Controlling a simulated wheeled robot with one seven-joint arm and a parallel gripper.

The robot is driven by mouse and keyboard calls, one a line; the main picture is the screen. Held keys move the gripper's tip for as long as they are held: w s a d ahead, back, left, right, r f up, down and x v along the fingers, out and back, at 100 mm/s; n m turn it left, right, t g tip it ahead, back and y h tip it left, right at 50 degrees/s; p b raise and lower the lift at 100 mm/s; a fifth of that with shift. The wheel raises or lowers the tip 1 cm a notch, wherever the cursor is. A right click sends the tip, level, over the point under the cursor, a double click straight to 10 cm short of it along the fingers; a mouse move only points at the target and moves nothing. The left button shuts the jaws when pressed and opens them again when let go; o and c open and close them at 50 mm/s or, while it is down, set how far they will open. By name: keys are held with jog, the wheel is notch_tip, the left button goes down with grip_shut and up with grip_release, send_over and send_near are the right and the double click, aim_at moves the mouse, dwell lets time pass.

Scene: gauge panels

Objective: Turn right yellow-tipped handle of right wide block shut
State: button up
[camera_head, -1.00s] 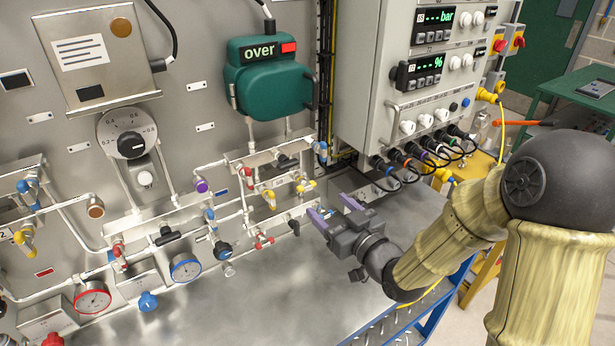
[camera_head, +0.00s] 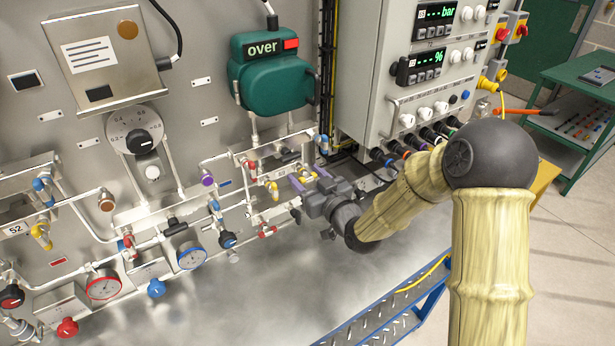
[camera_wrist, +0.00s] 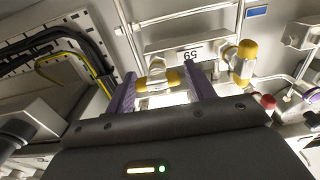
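The right yellow-tipped handle (camera_wrist: 160,80) lies about level across the wrist view, in the gap between my fingers. The wide block (camera_wrist: 212,50), with an upside-down number label, is just beyond it in this inverted view. The block's other yellow-tipped handle (camera_wrist: 243,62) stands upright, outside my fingers; it also shows in the head view (camera_head: 273,189). My gripper (camera_wrist: 162,92) is open, one purple finger on each side of the right handle. I cannot tell whether either finger touches it. In the head view my gripper (camera_head: 303,180) partly hides this handle and block.
Pipes with red and blue handles crowd the panel around my gripper. A red knob (camera_wrist: 265,101) is near my fingers. The grey cabinet (camera_head: 358,80) with cables stands behind to the right. The metal bench top (camera_head: 250,290) below is clear.

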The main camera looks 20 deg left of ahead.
jog(key=shift+w+d, duration=0.1)
jog(key=c, duration=0.6)
jog(key=shift+f+m+b, duration=0.1)
jog(key=shift+m+b, duration=0.35)
jog(key=shift+m, duration=0.05)
jog(key=shift+m+b, duration=0.6)
jog(key=shift+m, duration=0.3)
jog(key=m+b, duration=0.1)
jog(key=m, duration=0.3)
jog(key=shift+m, duration=0.3)
jog(key=m, duration=0.5)
jog(key=shift+w+d+b, duration=0.1)
jog(key=shift+b, duration=0.2)
jog(key=m, duration=0.5)
jog(key=shift+f, duration=0.1)
jog(key=shift+m, duration=0.4)
